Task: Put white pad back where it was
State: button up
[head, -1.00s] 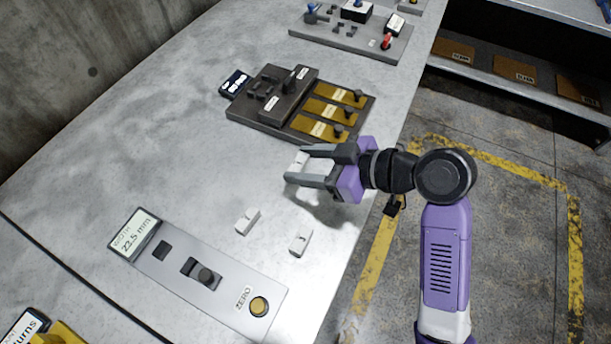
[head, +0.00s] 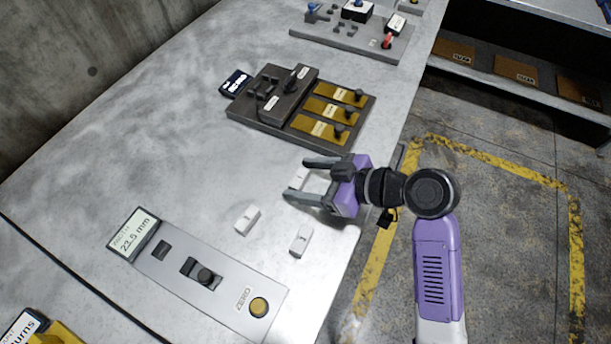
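Three small white pads show in the head view. One white pad (head: 298,179) lies between the fingertips of my gripper (head: 299,178). My gripper is open, with its two fingers spread on either side of this pad and a gap showing. A second white pad (head: 248,220) lies on the table behind the gauge panel. A third white pad (head: 300,239) lies to its right, nearer the table's right edge. Whether the pad between the fingers touches either finger is hard to tell.
The gauge panel (head: 178,262) with a display, slider and yellow button is at lower left. A dark fixture (head: 262,122) with several brass plates stands behind my gripper. Another grey fixture (head: 340,38) is at the back. Bare grey table (head: 165,150) lies to the left.

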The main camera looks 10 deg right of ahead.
jog(key=shift+r, duration=0.1)
jog(key=shift+r, duration=0.2)
jog(key=v, duration=1.2)
jog(key=shift+f, duration=0.15)
